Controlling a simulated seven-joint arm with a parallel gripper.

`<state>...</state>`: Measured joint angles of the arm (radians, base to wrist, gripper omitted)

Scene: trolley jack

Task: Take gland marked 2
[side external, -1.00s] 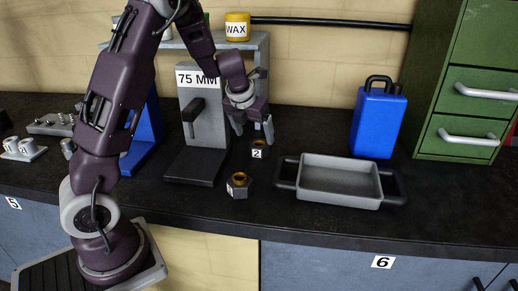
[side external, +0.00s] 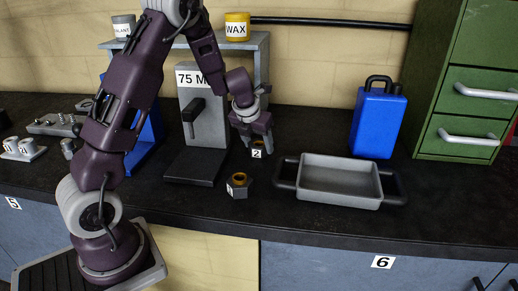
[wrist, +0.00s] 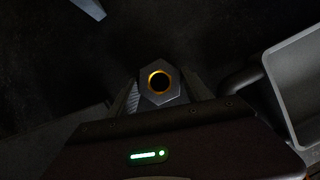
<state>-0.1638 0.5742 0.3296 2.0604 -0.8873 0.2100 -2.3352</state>
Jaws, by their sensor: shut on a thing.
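The gland marked 2 (side external: 257,151) is a dark hex piece with a brass-coloured ring at its top. It stands on the black bench, to the right of the grey 75 MM stand. My gripper (side external: 257,143) is down over it, and its fingers are shut on its sides. In the wrist view the gland's hex top (wrist: 160,83) with the brass ring and dark bore sits between the two fingers. A second, similar gland (side external: 238,186) stands nearer the bench front; its label is too small to read.
A grey tray with black handles (side external: 340,183) lies right of the glands. The 75 MM stand (side external: 203,128) is close on the left. A blue canister (side external: 378,122) and a green drawer cabinet (side external: 470,90) stand at the right. The shelf behind holds a yellow WAX tin (side external: 237,27).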

